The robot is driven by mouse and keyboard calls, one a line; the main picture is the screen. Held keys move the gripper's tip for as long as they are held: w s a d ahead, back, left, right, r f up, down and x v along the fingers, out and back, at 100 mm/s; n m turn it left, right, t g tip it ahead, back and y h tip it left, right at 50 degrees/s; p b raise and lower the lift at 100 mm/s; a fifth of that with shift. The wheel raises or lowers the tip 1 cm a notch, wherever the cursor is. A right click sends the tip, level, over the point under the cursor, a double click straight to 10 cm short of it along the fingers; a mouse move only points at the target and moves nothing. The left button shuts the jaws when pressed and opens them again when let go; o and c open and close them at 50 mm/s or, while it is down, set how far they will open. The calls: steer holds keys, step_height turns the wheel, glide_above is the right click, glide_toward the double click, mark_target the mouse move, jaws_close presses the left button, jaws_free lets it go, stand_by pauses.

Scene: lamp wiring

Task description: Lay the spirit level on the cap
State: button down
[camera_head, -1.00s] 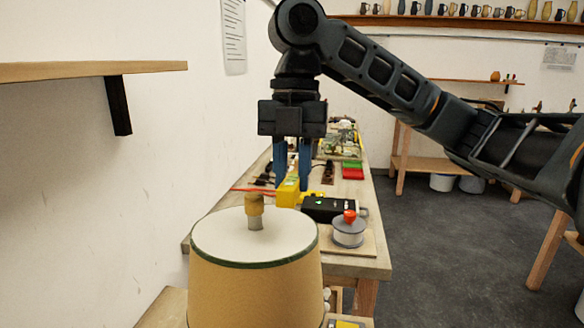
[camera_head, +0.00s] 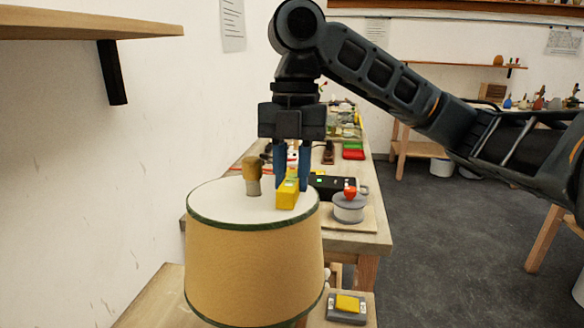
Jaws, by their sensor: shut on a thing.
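The yellow spirit level (camera_head: 287,197) is between the blue fingers of my gripper (camera_head: 291,176), which is shut on it. It appears end-on, in front of the right part of the white top (camera_head: 222,206) of a tan lampshade (camera_head: 250,270) with green trim. I cannot tell whether it touches that top or is above it. A brown cap-like piece (camera_head: 252,168) on a pale stem stands on the white top, left of the level and apart from it in the picture.
A wooden bench (camera_head: 370,242) runs back along the wall behind the shade. On it are a black box (camera_head: 335,184) and a grey round pot (camera_head: 348,210) with a red knob. A wooden shelf (camera_head: 90,24) juts out at upper left. Open floor lies to the right.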

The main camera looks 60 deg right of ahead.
steer(key=c, duration=0.8)
jaws_free()
steer(key=shift+w+d+r, duration=0.1)
steer(key=shift+d+r, duration=0.05)
steer(key=shift+r, duration=1.15)
steer(key=shift+w+d+r, duration=0.1)
steer(key=shift+d+r, duration=0.1)
steer(key=shift+r, duration=1.05)
steer(key=shift+d+r, duration=0.15)
steer(key=shift+r, duration=1.15)
steer(key=shift+s, duration=0.1)
